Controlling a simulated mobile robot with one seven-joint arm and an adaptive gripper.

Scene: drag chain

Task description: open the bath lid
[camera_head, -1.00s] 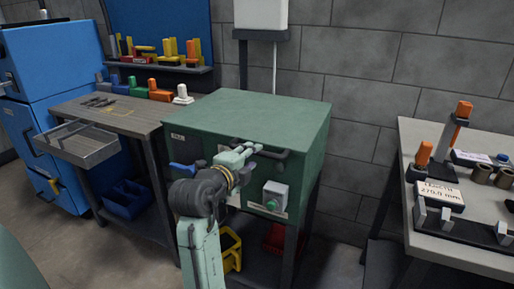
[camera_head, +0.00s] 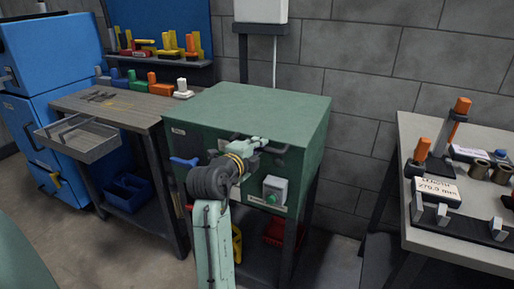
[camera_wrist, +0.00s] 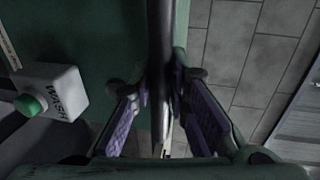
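The bath is a green box; its flat lid (camera_head: 255,105) lies closed on top in the head view. A dark bar handle (camera_head: 278,150) runs along the front, just under the lid edge. My gripper (camera_head: 259,144) is at the handle's middle. In the wrist view, my gripper (camera_wrist: 162,88) has its two purple-padded fingers on either side of the dark handle bar (camera_wrist: 160,45). The fingers look open, with narrow gaps beside the bar; contact is hard to judge.
A grey box with a green button (camera_head: 274,190) sits on the bath front, below the handle. A bench (camera_head: 112,112) with a wire basket stands at left. A grey table (camera_head: 440,240) with gauges stands at right. A stone wall is behind.

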